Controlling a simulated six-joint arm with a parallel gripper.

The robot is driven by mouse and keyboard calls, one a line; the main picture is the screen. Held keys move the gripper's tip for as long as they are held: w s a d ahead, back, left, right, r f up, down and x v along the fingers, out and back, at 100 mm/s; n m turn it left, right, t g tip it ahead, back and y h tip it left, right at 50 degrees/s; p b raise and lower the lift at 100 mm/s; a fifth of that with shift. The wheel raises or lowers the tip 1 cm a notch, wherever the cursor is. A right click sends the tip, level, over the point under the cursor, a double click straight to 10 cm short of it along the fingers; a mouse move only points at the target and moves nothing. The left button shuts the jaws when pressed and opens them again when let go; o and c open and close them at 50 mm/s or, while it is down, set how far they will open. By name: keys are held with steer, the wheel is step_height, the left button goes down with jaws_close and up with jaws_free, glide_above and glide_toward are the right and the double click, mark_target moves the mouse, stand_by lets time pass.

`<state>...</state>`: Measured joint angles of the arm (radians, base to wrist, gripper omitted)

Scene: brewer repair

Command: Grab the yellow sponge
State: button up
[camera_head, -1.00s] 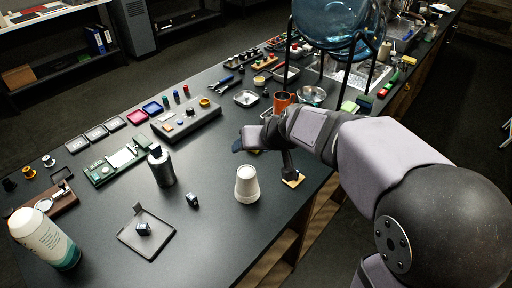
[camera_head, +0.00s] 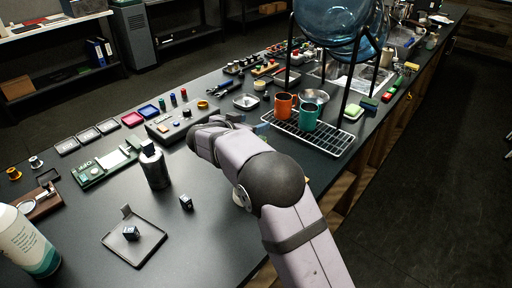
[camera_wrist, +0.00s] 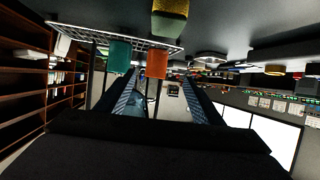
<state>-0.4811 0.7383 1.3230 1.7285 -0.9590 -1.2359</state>
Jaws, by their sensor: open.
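In the wrist view, which is upside down, a yellow and olive block (camera_wrist: 172,8) that looks like the sponge hangs at the top edge, partly cut off. My gripper (camera_wrist: 158,80) is open and empty, its two fingers spread below the block in the picture and apart from it. In the head view my wrist (camera_head: 222,122) is over the bench left of the drying rack. My arm hides the bench under it, and I cannot make out the block there for sure.
The wire drying rack (camera_head: 337,145) holds an orange mug (camera_head: 285,105) and a teal mug (camera_head: 308,117). A large blue water bottle (camera_head: 340,25) stands above it. A dark bottle (camera_head: 153,168) and a tray (camera_head: 115,247) stand left. A pale green-topped block (camera_head: 353,111) lies right.

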steer(key=shift+f, duration=2.4)
steer(key=shift+f, duration=0.1)
steer(key=shift+f, duration=0.3)
step_height(320, 180, down, 2)
steer(key=shift+f, duration=0.15)
steer(key=shift+p+x, duration=0.45)
steer(key=shift+x, duration=0.55)
steer(key=shift+w+d+f, duration=0.35)
steer(key=shift+w+f, duration=0.05)
steer(key=c, duration=1.1)
